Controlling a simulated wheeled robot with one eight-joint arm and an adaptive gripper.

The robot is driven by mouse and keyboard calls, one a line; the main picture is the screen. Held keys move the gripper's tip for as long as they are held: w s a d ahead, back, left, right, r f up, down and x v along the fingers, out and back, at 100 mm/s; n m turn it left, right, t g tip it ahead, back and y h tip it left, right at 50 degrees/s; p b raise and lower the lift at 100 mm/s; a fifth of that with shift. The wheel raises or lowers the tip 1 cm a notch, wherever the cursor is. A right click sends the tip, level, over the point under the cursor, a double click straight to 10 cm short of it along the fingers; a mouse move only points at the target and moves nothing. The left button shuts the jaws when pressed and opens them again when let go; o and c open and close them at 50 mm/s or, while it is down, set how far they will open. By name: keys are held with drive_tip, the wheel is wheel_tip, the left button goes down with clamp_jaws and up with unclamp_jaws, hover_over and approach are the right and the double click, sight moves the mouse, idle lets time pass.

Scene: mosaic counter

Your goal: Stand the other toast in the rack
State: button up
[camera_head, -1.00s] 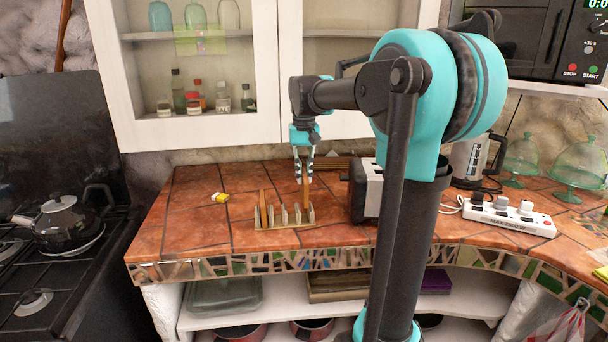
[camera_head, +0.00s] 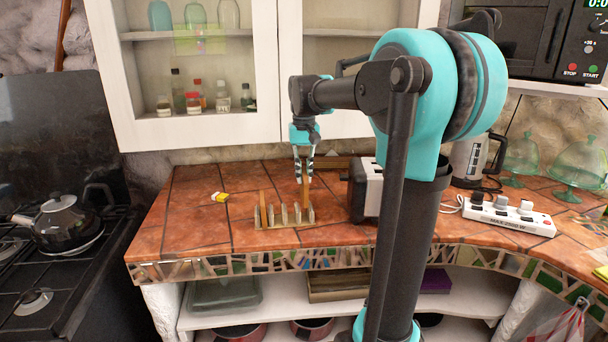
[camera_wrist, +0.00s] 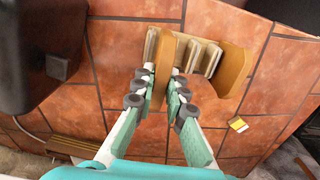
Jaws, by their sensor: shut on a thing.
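The toast rack (camera_head: 287,224) stands on the tiled counter, its pale dividers also showing in the wrist view (camera_wrist: 209,57). One toast (camera_head: 262,198) stands upright in the rack's left end; in the wrist view it is at the right (camera_wrist: 233,68). My gripper (camera_head: 304,180) is above the rack's right part, shut on the other toast (camera_head: 305,193). In the wrist view my gripper (camera_wrist: 162,74) has one finger on each side of this toast (camera_wrist: 160,60). It is upright, lined up between dividers; whether its lower edge rests in the rack is hidden.
A black and silver toaster (camera_head: 367,190) stands close to the right of the rack. A small yellow and white packet (camera_head: 220,197) lies to the left. A white power strip (camera_head: 508,217) lies farther right. The counter left of the rack is mostly free.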

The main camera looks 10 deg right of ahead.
drive_tip(key=shift+f, duration=0.3)
drive_tip(key=shift+f, duration=0.35)
drive_tip(key=shift+f, duration=1.65)
drive_tip(key=o, duration=0.5)
drive_tip(key=shift+o, duration=0.5)
drive_tip(key=o, duration=0.5)
drive_tip(key=shift+r, duration=0.1)
